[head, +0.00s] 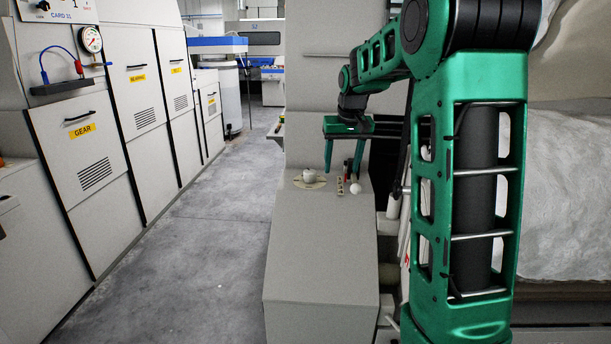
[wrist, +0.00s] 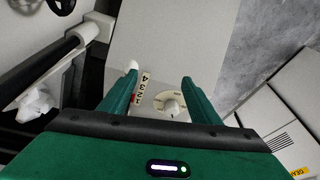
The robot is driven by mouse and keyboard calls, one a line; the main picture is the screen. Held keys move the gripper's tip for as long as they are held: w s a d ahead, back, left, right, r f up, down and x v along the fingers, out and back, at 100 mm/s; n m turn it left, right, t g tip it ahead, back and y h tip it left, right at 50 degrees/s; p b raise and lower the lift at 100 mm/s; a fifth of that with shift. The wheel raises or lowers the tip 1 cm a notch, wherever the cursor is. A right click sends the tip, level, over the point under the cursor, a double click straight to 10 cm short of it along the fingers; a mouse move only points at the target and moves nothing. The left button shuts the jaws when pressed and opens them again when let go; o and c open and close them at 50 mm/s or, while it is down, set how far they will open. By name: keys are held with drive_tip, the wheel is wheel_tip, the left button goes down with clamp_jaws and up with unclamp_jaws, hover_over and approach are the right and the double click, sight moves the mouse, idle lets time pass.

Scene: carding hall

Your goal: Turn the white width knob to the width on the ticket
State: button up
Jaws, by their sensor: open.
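The white knob (head: 309,177) sits on a pale round dial on top of the grey machine housing. It also shows in the wrist view (wrist: 172,107), between my fingers in the picture and closer to the right one. My gripper (head: 342,170) is open and empty, fingers pointing down. In the head view it is to the right of the knob, and the fingers look clear of it. The dial's marks and the knob's pointer are too small to read. I cannot make out a ticket with a width in either view.
Right of the dial are a small numbered strip (head: 340,186) and a white ball-topped lever (head: 355,188), close to my fingers. The housing (head: 322,245) has a bare top in front. Grey cabinets (head: 85,150) line the left; the aisle floor (head: 210,240) is clear.

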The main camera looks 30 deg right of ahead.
drive_tip(key=n+t, duration=0.1)
drive_tip(key=n, duration=0.1)
approach(309, 170)
drive_tip(key=x, duration=1)
drive_tip(key=shift+d+f, duration=0.1)
drive_tip(key=shift+f, duration=0.15)
drive_tip(key=shift+s, duration=0.1)
drive_tip(key=c, duration=1.1)
drive_tip(key=shift+o, duration=0.2)
drive_tip(key=shift+a+m, duration=0.2)
drive_tip(key=shift+m, duration=0.1)
